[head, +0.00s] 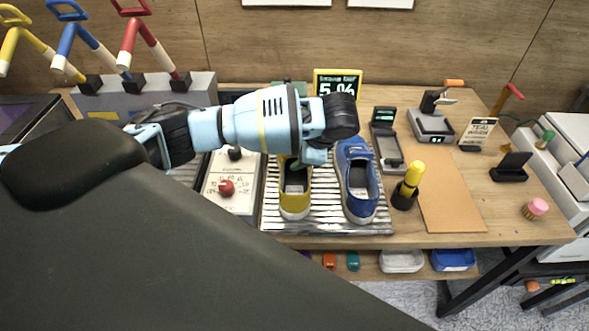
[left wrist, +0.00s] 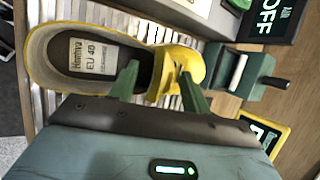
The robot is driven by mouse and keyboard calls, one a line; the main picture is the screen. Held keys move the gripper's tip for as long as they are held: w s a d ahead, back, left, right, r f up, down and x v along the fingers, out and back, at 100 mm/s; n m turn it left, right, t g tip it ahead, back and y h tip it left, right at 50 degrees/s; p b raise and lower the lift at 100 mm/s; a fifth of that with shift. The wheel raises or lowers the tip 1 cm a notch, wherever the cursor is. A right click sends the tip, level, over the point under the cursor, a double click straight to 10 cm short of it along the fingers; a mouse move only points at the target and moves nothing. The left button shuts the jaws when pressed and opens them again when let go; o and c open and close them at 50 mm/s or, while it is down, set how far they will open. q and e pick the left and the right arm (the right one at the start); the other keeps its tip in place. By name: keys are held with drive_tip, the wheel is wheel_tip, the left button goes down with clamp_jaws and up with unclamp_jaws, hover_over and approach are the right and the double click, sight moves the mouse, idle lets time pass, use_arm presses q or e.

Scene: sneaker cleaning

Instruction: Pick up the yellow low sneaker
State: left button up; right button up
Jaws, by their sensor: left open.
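The yellow low sneaker (head: 295,204) stands on the ribbed metal rack (head: 325,224), its heel toward me, and my left arm hides its front part. My left gripper (head: 302,162) is over the sneaker's front half. In the left wrist view the sneaker (left wrist: 43,62) lies across the top, with an "EU 40" label on its insole. There my left gripper (left wrist: 160,88) is open, one green finger over the shoe opening and the other by the yellow toe part. The yellow tongue area shows between them; contact cannot be told. My right gripper is not in view.
A blue sneaker (head: 359,185) stands close on the right on the same rack. A white board with a red knob (head: 227,188) is on the left. A yellow-topped black holder (head: 408,186) and a brown mat (head: 450,195) are farther right.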

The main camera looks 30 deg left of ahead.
use_arm(q)
drive_tip(key=shift+a+f, duration=0.15)
drive_tip(key=shift+f, duration=0.1)
drive_tip(key=shift+c, duration=0.3)
clamp_jaws()
drive_tip(key=shift+r, duration=0.1)
drive_tip(key=shift+r, duration=0.8)
drive_tip(key=shift+s+d+r, duration=0.1)
drive_tip(key=shift+d+r, duration=0.05)
drive_tip(key=shift+r, duration=0.4)
drive_tip(key=shift+s+d+r, duration=0.1)
drive_tip(key=shift+d+r, duration=0.05)
drive_tip(key=shift+r, duration=0.4)
drive_tip(key=s+d+r, duration=0.1)
drive_tip(key=s+d, duration=0.9)
drive_tip(key=s, duration=0.1)
drive_tip(key=shift+s, duration=0.3)
